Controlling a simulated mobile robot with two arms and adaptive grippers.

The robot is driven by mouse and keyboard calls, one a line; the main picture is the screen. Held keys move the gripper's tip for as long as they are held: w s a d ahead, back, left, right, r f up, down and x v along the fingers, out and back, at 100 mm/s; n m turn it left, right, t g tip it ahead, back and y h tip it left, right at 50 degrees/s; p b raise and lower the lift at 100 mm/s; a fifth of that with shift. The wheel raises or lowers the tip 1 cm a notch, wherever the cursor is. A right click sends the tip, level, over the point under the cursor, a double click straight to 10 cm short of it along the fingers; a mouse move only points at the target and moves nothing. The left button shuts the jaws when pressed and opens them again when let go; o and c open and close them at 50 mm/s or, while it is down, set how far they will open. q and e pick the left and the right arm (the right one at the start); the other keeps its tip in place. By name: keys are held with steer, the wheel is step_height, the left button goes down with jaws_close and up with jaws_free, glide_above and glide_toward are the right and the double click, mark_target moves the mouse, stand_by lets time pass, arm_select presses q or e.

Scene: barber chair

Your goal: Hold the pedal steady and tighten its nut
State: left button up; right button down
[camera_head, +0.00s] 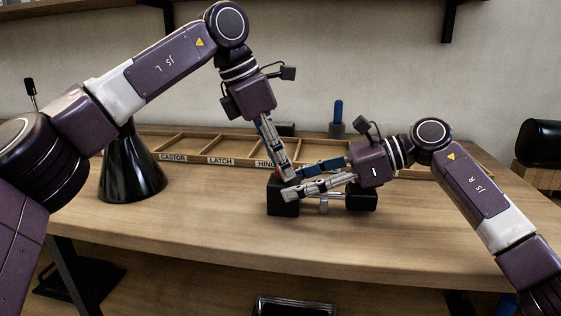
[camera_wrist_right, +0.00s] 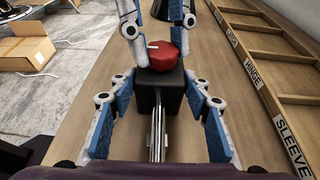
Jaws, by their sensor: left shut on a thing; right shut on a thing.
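The pedal (camera_head: 283,208) is a black block with metal rods running to a second black block (camera_head: 362,200) on the workbench. In the right wrist view its black block (camera_wrist_right: 158,92) carries a red faceted nut (camera_wrist_right: 165,58) on top. The nut is mostly hidden by fingers in the head view. My left gripper (camera_head: 288,174) points down from above, shut on the nut, with a finger on each side of it in the wrist view (camera_wrist_right: 163,48). My right gripper (camera_head: 292,186) reaches in from the right, shut on the pedal; its blue-padded fingers flank the block. Exact finger contact is partly hidden.
A wooden divided tray (camera_head: 190,150) labelled CASTOR, LATCH, HINGE and SLEEVE runs along the back. A black cone-shaped object (camera_head: 131,170) stands at the left. A blue-handled tool (camera_head: 338,118) stands behind. The bench front (camera_head: 190,225) is clear. A cardboard box (camera_wrist_right: 25,48) lies on the floor.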

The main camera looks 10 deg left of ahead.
arm_select(q)
steer(key=shift+c, duration=0.9)
steer(key=shift+w+m, duration=0.1)
steer(key=shift+m, duration=0.2)
steer(key=m+g, duration=0.1)
steer(key=m, duration=0.2)
steer(key=shift+w, duration=0.2)
steer(key=shift+w+a+m+g, duration=0.15)
steer(key=shift+m+g, duration=0.65)
steer(key=shift+m, duration=1.1)
steer(key=o, duration=1.1)
steer(key=shift+o, duration=0.3)
